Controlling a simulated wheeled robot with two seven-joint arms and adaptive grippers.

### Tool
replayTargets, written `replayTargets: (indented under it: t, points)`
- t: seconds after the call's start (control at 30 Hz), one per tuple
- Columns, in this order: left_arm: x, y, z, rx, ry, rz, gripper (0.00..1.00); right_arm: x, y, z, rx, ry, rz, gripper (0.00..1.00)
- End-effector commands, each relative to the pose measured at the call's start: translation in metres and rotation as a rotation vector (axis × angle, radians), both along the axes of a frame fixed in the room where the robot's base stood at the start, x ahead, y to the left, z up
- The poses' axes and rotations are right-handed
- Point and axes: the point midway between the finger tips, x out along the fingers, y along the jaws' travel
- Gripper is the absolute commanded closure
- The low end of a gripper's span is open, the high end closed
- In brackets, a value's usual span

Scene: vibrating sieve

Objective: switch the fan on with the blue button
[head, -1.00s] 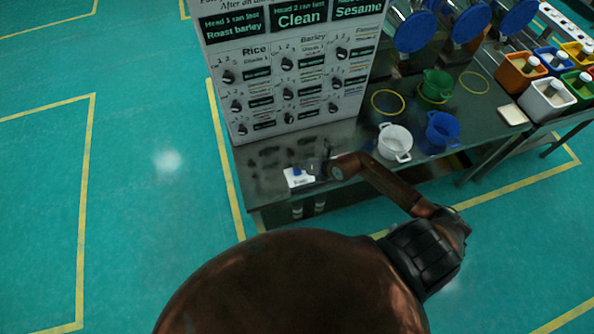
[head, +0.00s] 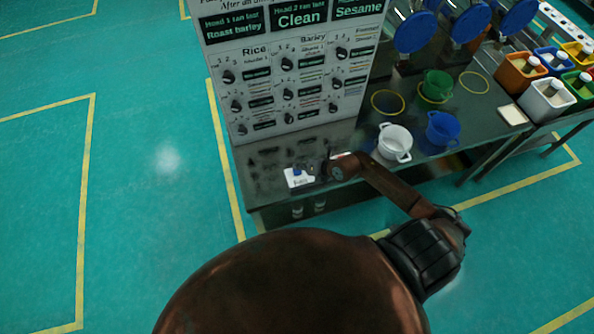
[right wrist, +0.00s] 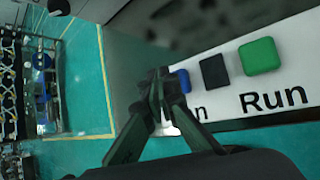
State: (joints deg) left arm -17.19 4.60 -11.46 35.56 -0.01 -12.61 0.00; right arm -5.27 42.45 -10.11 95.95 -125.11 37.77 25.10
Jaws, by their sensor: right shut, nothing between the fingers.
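The blue button (head: 297,171) sits on a white label plate (head: 299,180) near the front left corner of the dark table. In the right wrist view the blue button (right wrist: 184,80) shows just right of my fingertips, partly covered by them. My right gripper (head: 322,171) is shut and empty, its tips pointing at the plate from the right. In the right wrist view its fingers (right wrist: 163,84) meet beside the button. I cannot tell whether they touch it. My left gripper is not in view.
A black button (right wrist: 214,71) and a green button (right wrist: 260,56) sit beside the blue one, above the word "Run". A tall panel with dials (head: 295,85) stands behind. White (head: 395,142), blue (head: 441,128) and green (head: 436,86) pots are to the right.

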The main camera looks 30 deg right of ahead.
Motion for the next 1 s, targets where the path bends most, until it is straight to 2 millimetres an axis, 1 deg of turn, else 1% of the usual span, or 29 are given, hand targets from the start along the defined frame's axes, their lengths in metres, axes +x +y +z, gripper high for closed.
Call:
replayTargets:
  t: [0.17, 0.57, 1.0]
  points:
    - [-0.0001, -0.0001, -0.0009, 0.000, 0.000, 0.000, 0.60, -0.0005, 0.0003, -0.0061, 0.001, 0.001, 0.000, 1.00]
    - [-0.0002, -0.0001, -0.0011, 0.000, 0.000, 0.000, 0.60, -0.0005, 0.0003, -0.0065, 0.000, 0.001, 0.001, 1.00]
    - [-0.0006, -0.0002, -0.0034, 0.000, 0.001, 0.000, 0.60, -0.0004, 0.0004, -0.0115, 0.001, 0.001, 0.000, 1.00]
